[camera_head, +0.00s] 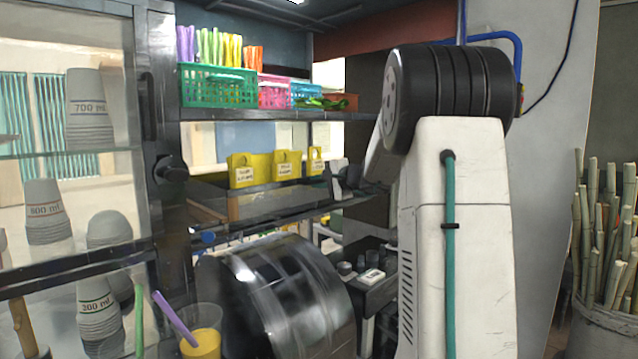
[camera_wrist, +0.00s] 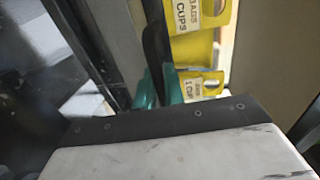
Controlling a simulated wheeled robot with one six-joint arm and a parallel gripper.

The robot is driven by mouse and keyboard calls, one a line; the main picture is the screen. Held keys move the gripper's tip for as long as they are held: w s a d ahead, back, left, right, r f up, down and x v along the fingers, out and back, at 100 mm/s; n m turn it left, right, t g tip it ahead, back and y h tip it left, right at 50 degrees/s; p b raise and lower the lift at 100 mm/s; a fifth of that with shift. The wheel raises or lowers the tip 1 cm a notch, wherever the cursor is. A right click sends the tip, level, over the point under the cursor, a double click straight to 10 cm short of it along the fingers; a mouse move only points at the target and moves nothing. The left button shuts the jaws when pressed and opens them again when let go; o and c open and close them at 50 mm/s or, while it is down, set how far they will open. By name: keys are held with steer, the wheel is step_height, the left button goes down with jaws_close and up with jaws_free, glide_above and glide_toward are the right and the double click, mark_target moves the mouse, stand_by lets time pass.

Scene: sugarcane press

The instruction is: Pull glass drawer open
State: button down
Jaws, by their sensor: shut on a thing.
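The glass drawer (camera_head: 265,204), a dark-framed unit with a clear pane, sits at the middle shelf, below and in front of the yellow bags. My gripper (camera_head: 337,181) is at its right side, partly hidden by my arm. In the wrist view the teal fingers of my gripper (camera_wrist: 159,88) are closed around a dark upright piece (camera_wrist: 155,42), which appears to be part of the drawer. The exact contact is partly hidden by the wrist housing, and how far the drawer stands open is hard to tell.
Green (camera_head: 215,88) and pink (camera_head: 275,95) baskets sit on the shelf above. A large metal drum (camera_head: 285,295) and a juice cup (camera_head: 203,318) are below. A glass cabinet frame (camera_head: 158,130) stands at left.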

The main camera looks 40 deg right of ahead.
steer(key=shift+s, duration=0.15)
steer(key=f+v, duration=0.2)
steer(key=v, duration=0.7)
steer(key=f+v, duration=0.1)
steer(key=v, duration=0.8)
steer(key=shift+s+f, duration=0.35)
steer(key=shift+s, duration=0.2)
steer(key=c, duration=1.6)
jaws_free()
steer(key=shift+c, duration=0.2)
steer(key=v, duration=0.7)
steer(key=shift+s, duration=0.4)
